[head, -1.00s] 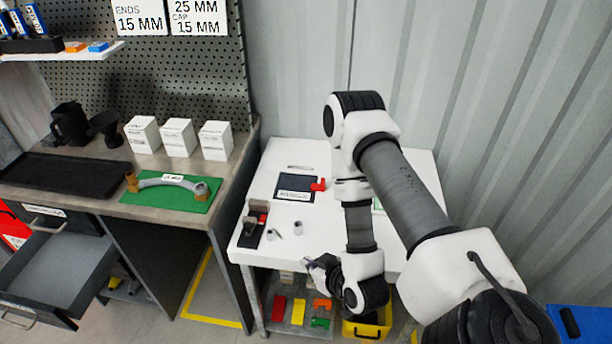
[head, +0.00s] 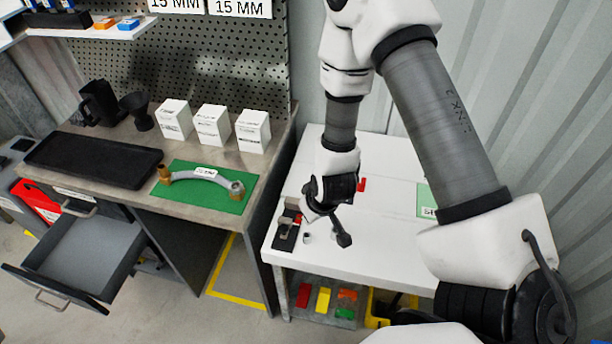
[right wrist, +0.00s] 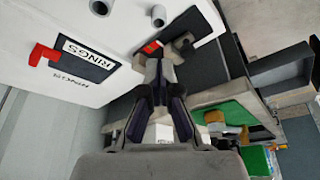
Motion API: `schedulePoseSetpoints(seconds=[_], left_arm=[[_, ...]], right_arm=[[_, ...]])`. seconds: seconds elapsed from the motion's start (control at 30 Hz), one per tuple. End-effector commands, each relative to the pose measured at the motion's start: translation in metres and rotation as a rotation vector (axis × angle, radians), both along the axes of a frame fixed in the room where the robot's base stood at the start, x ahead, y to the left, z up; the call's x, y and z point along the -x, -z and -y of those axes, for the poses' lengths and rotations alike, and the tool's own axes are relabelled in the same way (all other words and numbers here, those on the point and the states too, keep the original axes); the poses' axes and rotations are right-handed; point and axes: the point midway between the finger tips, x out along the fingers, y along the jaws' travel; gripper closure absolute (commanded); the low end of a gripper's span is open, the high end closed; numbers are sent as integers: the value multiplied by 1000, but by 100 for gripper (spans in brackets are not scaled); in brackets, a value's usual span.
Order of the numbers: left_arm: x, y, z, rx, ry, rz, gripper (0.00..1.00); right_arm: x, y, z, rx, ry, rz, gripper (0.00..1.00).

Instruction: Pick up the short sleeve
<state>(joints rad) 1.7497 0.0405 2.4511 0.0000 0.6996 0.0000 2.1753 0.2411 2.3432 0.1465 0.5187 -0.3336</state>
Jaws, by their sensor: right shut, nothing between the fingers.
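Two small grey sleeves stand on the white table. One sleeve (head: 307,238) is just right of the small black fixture, and it also shows at the top of the right wrist view (right wrist: 158,17). I cannot tell which is shorter. My right gripper (head: 343,239) is above the table near the sleeves, shut and empty. In the right wrist view its fingertips (right wrist: 161,60) point toward the fixture and sleeves. My left gripper is out of view.
The black fixture (head: 285,238) with a red part sits at the table's left edge. A dark rings card (right wrist: 88,60) and a red part (right wrist: 42,54) lie nearby. A drawer (head: 85,255) stands open.

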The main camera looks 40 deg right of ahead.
Motion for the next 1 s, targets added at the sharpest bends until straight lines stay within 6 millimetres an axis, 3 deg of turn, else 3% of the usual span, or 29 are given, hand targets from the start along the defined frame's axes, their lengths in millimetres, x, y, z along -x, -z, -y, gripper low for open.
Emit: schedulePoseSetpoints(seconds=[0.3, 0.43, 1.0], left_arm=[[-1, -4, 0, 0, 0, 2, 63], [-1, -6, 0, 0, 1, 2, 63], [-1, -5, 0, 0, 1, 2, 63]], right_arm=[[-20, 59, 1, 2, -2, -2, 100], [-27, 76, 1, 0, -1, -1, 100], [-29, 83, 1, 0, 0, 0, 100]])
